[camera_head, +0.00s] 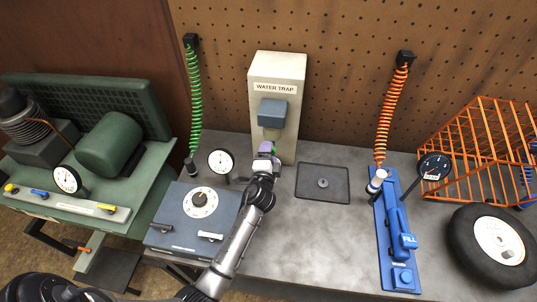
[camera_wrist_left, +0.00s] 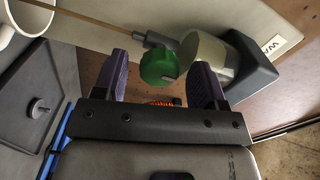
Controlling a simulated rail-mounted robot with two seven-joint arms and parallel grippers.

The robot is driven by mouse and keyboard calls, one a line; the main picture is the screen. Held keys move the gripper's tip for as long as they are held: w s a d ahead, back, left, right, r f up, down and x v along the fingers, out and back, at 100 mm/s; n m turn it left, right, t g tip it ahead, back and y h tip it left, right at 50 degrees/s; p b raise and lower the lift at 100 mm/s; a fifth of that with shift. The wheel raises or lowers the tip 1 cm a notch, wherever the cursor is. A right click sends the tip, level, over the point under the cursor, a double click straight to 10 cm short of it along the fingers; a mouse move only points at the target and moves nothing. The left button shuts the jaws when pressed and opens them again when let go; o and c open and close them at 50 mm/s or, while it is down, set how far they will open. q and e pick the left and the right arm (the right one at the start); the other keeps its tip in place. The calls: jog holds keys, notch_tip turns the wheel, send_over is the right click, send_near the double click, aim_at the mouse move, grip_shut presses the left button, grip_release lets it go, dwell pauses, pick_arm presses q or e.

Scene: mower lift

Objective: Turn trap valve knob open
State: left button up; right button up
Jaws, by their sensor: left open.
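The water trap (camera_head: 278,87) is a tall pale panel with a blue-grey block (camera_head: 272,112), standing against the pegboard. My left gripper (camera_head: 267,148) is just below that block in the head view and hides the valve knob there. In the left wrist view, the green valve knob (camera_wrist_left: 159,66) shows between the two purple fingertips of my open left gripper (camera_wrist_left: 161,62). Gaps show on both sides of the knob. A pale cylindrical bowl (camera_wrist_left: 208,55) of the trap is beside the knob. How deep the knob sits between the fingers cannot be told. My right gripper is not in view.
A blue-grey dial box (camera_head: 195,222) and a gauge (camera_head: 221,161) stand left of my arm. A dark square tray (camera_head: 323,183) lies on the bench to the right. Further right are a blue fill unit (camera_head: 394,240), a wheel (camera_head: 493,246) and an orange cage (camera_head: 485,140).

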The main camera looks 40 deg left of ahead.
pick_arm(q)
jog(key=v, duration=1.2)
dwell(0.4)
